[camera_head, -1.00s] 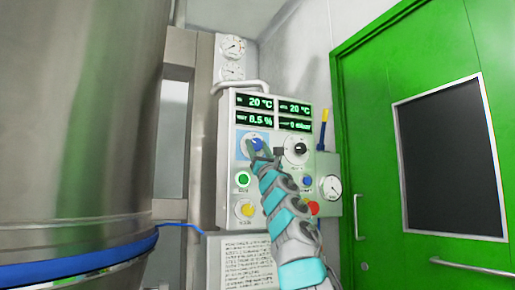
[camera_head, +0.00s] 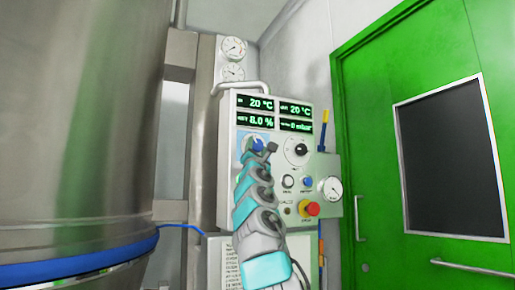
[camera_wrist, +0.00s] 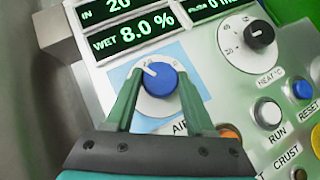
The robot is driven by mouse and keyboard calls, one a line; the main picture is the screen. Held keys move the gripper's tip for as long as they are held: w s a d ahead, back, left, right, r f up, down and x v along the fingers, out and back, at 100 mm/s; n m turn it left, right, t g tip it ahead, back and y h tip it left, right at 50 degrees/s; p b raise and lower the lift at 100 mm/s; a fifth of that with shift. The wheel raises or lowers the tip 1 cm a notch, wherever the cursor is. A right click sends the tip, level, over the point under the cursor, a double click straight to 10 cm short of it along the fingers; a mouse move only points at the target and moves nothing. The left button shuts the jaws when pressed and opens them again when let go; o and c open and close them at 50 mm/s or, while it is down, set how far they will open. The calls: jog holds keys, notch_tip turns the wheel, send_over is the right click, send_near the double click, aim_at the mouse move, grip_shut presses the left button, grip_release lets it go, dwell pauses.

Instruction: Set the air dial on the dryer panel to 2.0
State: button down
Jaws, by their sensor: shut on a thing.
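The air dial (camera_wrist: 159,80) is a blue round knob with a white pointer line on a white scale plate, set in a light blue patch. In the wrist view its pointer aims to the upper left; the scale figures are too small to read surely. My gripper (camera_wrist: 158,84) has its two green fingers on either side of the knob, shut on it. In the head view the blue dial (camera_head: 257,144) shows at the upper left of the dryer panel (camera_head: 226,190), with my gripper (camera_head: 262,150) at it and my arm below.
Green displays (camera_wrist: 134,33) above the dial read 8.0 % for WET. A black heat knob (camera_wrist: 260,34) lies to the right, with a white run button (camera_wrist: 268,112) and blue reset button (camera_wrist: 302,89) below. A red stop button (camera_head: 311,208) sits lower right. A steel vessel (camera_head: 80,120) stands left.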

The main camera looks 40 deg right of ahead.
jog(key=m+g+p, duration=0.1)
jog(key=m, duration=0.1)
jog(key=m+g+p, duration=0.1)
jog(key=m+g, duration=0.1)
jog(key=r+m+g+h+p, duration=0.1)
jog(key=m, duration=0.1)
jog(key=shift+a+g+p, duration=0.25)
jog(key=shift+g+p, duration=0.1)
jog(key=shift+g, duration=0.05)
jog(key=shift+f+m+g+p, duration=0.2)
jog(key=shift+m+g+p, duration=0.85)
jog(key=shift+m, duration=0.25)
jog(key=shift+c, duration=1.3)
grip_release()
jog(key=shift+d+f, duration=0.1)
